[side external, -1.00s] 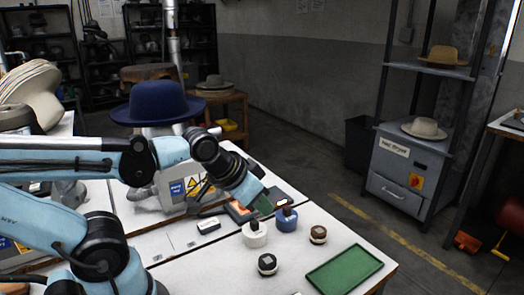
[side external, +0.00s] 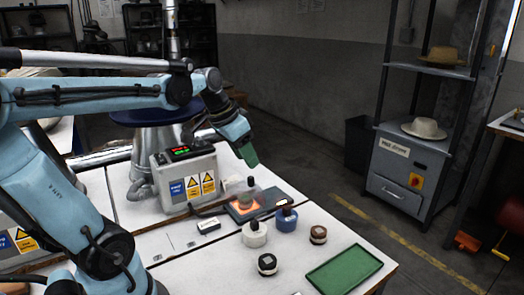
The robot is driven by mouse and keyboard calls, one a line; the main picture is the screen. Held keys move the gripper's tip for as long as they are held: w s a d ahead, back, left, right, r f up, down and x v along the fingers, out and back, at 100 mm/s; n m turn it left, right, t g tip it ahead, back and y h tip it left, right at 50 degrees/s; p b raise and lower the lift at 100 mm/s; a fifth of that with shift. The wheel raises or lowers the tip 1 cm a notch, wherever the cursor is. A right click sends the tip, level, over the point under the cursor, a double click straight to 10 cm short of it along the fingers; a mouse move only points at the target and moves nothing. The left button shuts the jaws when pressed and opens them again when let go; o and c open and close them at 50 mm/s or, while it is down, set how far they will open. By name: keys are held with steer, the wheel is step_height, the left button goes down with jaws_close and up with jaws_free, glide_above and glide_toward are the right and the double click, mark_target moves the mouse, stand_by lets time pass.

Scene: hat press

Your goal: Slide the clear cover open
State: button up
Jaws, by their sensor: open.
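A low dark unit (side external: 272,203) with an orange glowing pad (side external: 244,208) lies on the white table. What looks like the clear cover (side external: 240,190) is a faint see-through shape at its left part, with a small grey-green knob (side external: 250,182). Its edges are hard to make out, so I cannot tell how far it is slid.
A grey control box (side external: 185,178) with warning labels stands left of the unit. White (side external: 254,235) and blue (side external: 286,219) round-based stamps stand in front. A blue hat brim (side external: 140,118) shows behind my arm.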

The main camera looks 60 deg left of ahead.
glide_toward(251, 177)
steer(key=shift+g, duration=0.3)
steer(key=x, duration=0.8)
steer(key=shift+w+a+f, duration=0.1)
steer(key=shift+w+a, duration=0.05)
steer(key=shift+w, duration=0.2)
jaws_close()
